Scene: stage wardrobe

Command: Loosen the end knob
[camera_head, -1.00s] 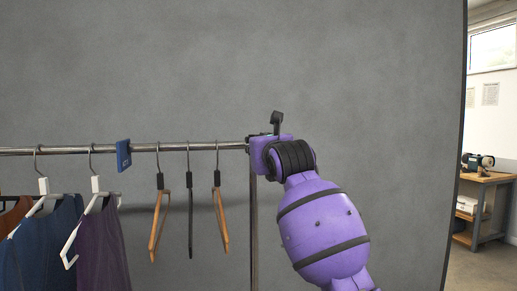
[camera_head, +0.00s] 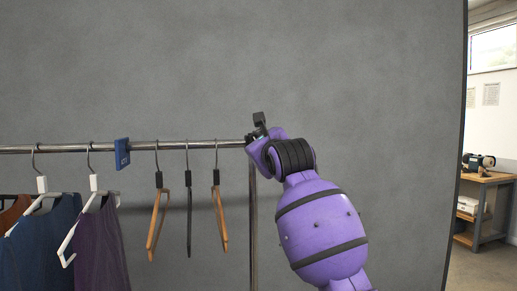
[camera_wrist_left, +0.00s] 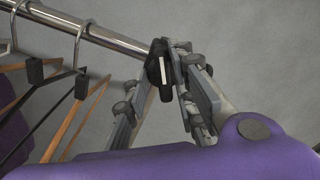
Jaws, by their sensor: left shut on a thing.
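The end knob (camera_wrist_left: 157,62) is black with a pale line on it, at the end of the chrome rail (camera_wrist_left: 95,30) in the left wrist view. My left gripper (camera_wrist_left: 168,66) has its grey fingers around the knob and is shut on it. In the head view the purple wrist covers most of the gripper and knob at the right end of the rail (camera_head: 205,143). My right gripper is not in view.
Several empty hangers (camera_head: 187,180) hang just left of the rail end, with clothes (camera_head: 98,245) farther left. A blue tag (camera_head: 122,154) sits on the rail. An upright post (camera_head: 253,220) stands below the rail end. The grey backdrop (camera_head: 400,100) is clear to the right.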

